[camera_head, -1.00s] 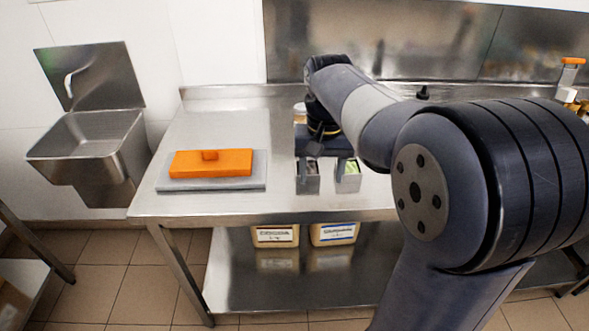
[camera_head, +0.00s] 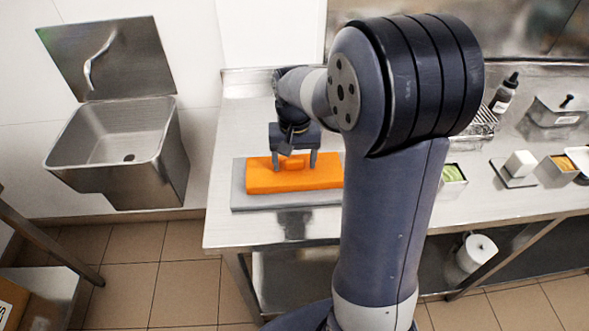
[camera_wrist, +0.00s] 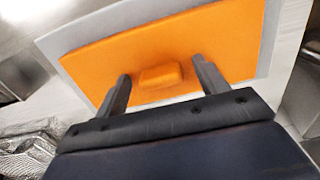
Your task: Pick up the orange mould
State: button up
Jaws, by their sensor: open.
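The orange mould (camera_head: 262,181) is a flat slab with a small raised knob on top. It lies on a grey tray (camera_head: 240,203) on the steel table. In the wrist view the orange mould (camera_wrist: 190,50) fills the middle, with its knob between my fingers. My gripper (camera_head: 294,164) is open just above the mould, one finger on each side of the knob. In the wrist view my gripper (camera_wrist: 163,78) shows clear gaps beside the knob. My arm hides the mould's right end in the head view.
A steel sink (camera_head: 120,150) stands to the left. To the right on the table are a container with green content (camera_head: 453,174), a white block (camera_head: 520,163) and a dark bottle (camera_head: 505,93).

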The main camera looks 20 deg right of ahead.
aim_at(294, 159)
jog(key=shift+c, duration=0.6)
jog(key=c, duration=1)
jog(key=shift+o, duration=0.2)
notch_tip(294, 159, up, 10)
